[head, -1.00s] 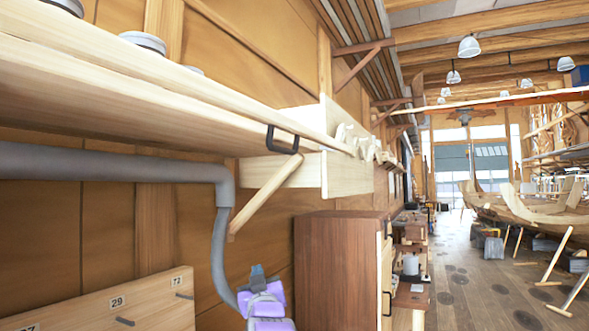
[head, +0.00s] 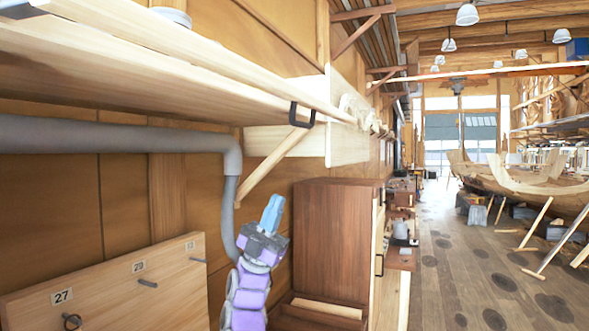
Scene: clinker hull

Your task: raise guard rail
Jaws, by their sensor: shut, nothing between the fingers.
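A long pale wooden rail (head: 190,60) runs along the front edge of the wall shelf (head: 130,85) at upper left. It looks low, close along the shelf edge. A black handle (head: 293,115) hangs on its front near the far end. My gripper (head: 271,212), purple and grey with blue fingers, points up and is shut and empty. In the picture it is below and a little left of the handle, apart from it and from the rail. How the rail is mounted cannot be made out.
A grey pipe (head: 100,134) runs under the shelf and bends down beside my arm. A wooden brace (head: 268,168) slants below the shelf. A numbered peg board (head: 110,285) is at lower left. A brown cabinet (head: 335,230) stands right of my gripper. The floor (head: 460,270) at right has free room.

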